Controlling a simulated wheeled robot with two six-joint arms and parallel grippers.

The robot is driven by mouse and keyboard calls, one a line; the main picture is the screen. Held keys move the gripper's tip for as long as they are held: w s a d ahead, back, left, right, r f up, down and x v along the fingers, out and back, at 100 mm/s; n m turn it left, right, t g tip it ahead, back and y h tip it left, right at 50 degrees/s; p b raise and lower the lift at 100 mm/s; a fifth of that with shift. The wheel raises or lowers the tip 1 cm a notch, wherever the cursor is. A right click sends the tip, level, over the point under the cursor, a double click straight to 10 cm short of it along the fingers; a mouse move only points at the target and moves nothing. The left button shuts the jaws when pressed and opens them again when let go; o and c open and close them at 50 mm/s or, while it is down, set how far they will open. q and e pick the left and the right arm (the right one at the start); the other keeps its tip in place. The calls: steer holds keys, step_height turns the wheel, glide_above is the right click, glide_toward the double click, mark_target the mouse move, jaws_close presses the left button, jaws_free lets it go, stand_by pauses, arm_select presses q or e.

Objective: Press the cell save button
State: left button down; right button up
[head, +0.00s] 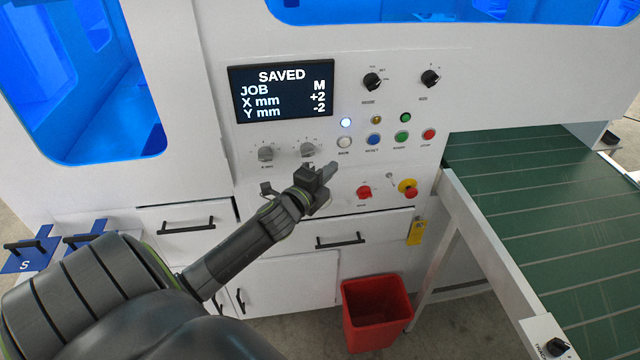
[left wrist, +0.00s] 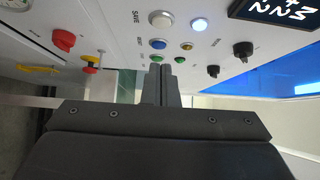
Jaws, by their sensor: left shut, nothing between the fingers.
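The white save button (head: 344,142) sits at the left end of the lower button row on the white control panel. It also shows in the left wrist view (left wrist: 160,19), beyond my fingertips, with the SAVE label beside it. The display (head: 282,91) reads SAVED, JOB M, X mm +2, Y mm -2. A small lamp (head: 346,122) above the save button is lit white. My left gripper (head: 328,171) is shut and empty, below the save button in the head view. In the left wrist view its fingertips (left wrist: 164,68) appear apart from the save button. My right gripper is out of view.
Blue (head: 374,139), green (head: 401,137) and red (head: 428,134) buttons continue the row. Knobs, a red switch (head: 363,192) and a red emergency stop (head: 408,187) surround it. A green conveyor (head: 540,200) lies right; a red bin (head: 376,310) stands below.

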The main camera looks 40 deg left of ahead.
arm_select(q)
steer(key=s, duration=0.2)
steer(key=s+b, duration=0.1)
steer(key=shift+s+d, duration=0.25)
steer(key=shift+s, duration=0.1)
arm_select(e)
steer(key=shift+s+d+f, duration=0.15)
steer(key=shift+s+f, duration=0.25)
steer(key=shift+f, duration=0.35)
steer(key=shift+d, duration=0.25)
